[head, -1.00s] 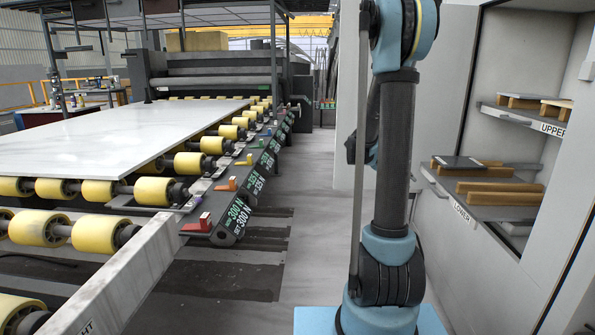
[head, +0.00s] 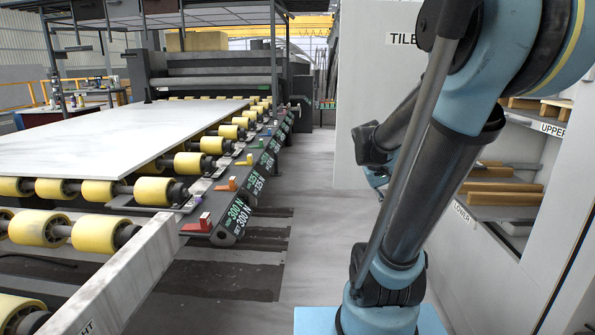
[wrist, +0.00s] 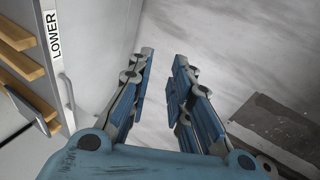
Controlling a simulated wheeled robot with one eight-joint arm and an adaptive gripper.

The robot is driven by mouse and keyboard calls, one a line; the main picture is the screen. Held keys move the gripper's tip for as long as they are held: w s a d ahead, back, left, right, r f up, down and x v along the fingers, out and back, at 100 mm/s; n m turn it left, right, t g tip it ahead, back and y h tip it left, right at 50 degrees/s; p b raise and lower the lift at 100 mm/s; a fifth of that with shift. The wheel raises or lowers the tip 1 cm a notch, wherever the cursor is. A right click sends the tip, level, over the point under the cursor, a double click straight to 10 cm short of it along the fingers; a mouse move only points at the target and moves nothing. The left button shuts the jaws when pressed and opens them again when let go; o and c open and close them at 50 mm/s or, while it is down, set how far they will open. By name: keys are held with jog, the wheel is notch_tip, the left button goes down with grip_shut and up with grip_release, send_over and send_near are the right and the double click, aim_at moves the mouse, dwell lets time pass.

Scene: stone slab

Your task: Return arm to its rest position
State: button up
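My arm leans up and to the right across the right side of the head view, from a blue base at the bottom. My gripper (wrist: 164,60) shows in the wrist view with its two blue-padded fingers apart and nothing between them. Pale grey floor shows beyond the fingertips. In the head view the gripper cannot be made out clearly; dark and blue arm parts show behind the main link.
A cabinet at right has an upper shelf (head: 537,123) and a lower shelf (head: 505,199) with wooden bars, partly hidden by my arm. A pale slab (head: 90,140) lies on the yellow-roller conveyor (head: 155,250) at left. Clear floor (head: 318,220) runs between.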

jog(key=s+a+f+y, duration=0.2)
jog(key=s+a+f, duration=0.1)
jog(key=s+a, duration=0.2)
jog(key=s+a+f+y, duration=0.2)
jog(key=s+a, duration=0.3)
jog(key=s, duration=0.3)
jog(key=shift+a+f+t+y, duration=0.3)
jog(key=shift+f+y, duration=0.1)
jog(key=shift+f, duration=0.35)
jog(key=shift+d, duration=0.15)
